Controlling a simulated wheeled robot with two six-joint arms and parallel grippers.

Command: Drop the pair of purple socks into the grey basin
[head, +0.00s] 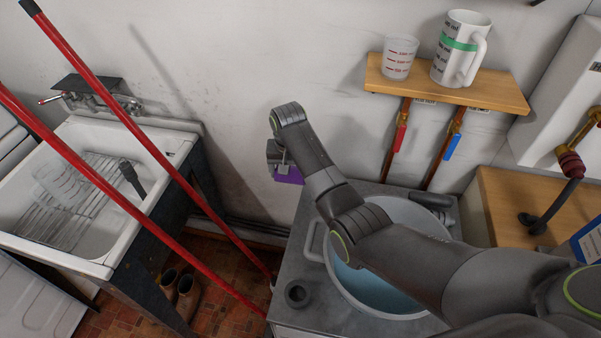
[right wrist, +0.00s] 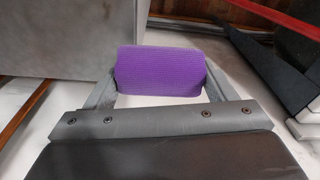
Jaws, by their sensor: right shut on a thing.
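The purple socks (right wrist: 160,71) are a ribbed purple bundle held between the two fingers of my right gripper (right wrist: 158,85) in the right wrist view. In the head view the right gripper (head: 281,166) is up near the wall, left of the basin, and a small patch of the purple socks (head: 289,175) shows under it. The grey basin (head: 313,240) stands on a grey top, with bluish water inside. My right arm crosses over it and hides much of its middle. The socks are apart from the basin, beyond its left rim. My left gripper is not in view.
A white sink (head: 101,270) with a wire rack stands at the left. Red poles (head: 150,150) lean across the left side. A wooden shelf (head: 440,88) holds a measuring cup (head: 400,58) and a jug (head: 458,50). A dark ring-shaped object (head: 298,294) sits left of the basin.

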